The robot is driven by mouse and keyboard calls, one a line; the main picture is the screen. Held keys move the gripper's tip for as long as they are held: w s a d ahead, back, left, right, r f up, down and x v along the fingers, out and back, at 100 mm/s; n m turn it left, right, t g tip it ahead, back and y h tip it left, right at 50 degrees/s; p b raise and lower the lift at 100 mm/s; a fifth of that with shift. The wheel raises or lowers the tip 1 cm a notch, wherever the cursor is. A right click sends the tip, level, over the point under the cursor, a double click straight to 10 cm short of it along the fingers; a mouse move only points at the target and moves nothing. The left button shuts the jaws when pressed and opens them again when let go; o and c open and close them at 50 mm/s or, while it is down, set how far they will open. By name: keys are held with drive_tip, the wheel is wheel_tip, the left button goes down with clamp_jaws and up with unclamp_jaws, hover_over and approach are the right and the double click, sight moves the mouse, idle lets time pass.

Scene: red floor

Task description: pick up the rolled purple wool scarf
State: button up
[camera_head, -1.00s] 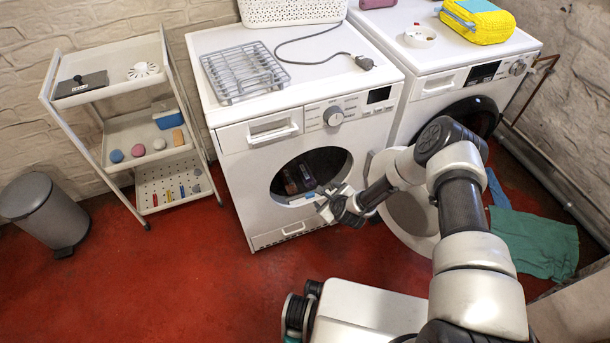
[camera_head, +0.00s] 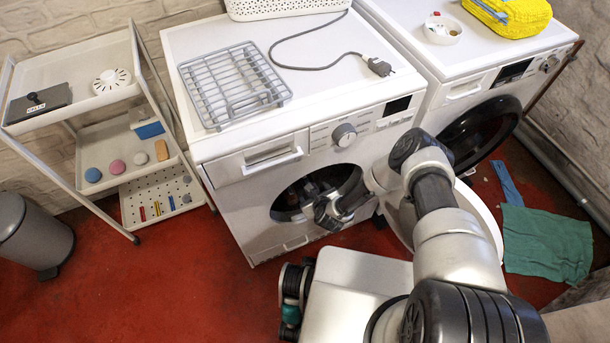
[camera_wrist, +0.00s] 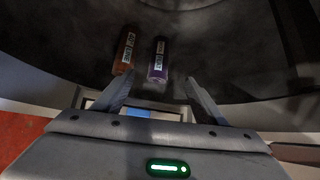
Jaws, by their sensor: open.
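The rolled purple wool scarf (camera_wrist: 158,60) lies inside the dark drum of the washing machine (camera_head: 228,175), with a pale label on it. A rolled orange-brown item (camera_wrist: 125,50), also labelled, lies just left of it, with a small gap between them. My gripper (camera_wrist: 160,78) is open and empty. Its fingers point into the drum, and the purple roll lies ahead, roughly between the fingertips. In the head view my gripper (camera_head: 326,212) is at the round door opening, and I cannot make out the rolls there clearly.
The open round door (camera_head: 485,215) stands right of the opening, close to my arm. A wire rack (camera_head: 235,85) and a plug with cord (camera_head: 378,66) lie on top. A white trolley (camera_head: 70,75) and grey bin (camera_head: 33,235) stand left. A green cloth (camera_head: 545,245) lies on the floor.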

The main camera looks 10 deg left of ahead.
drive_tip(key=b, duration=0.4)
approach(307, 182)
drive_tip(key=x, duration=0.4)
drive_tip(key=shift+w+f, duration=0.1)
drive_tip(key=shift+f, duration=0.2)
drive_tip(key=shift+w+a+f+b, duration=0.15)
drive_tip(key=shift+w+f+b, duration=0.15)
drive_tip(key=shift+w, duration=0.15)
drive_tip(key=b+x, duration=0.3)
drive_tip(key=x, duration=0.1)
drive_tip(key=shift+f, duration=0.35)
drive_tip(key=shift+w+a+f, duration=0.15)
drive_tip(key=shift+w, duration=0.25)
drive_tip(key=c, duration=1.2)
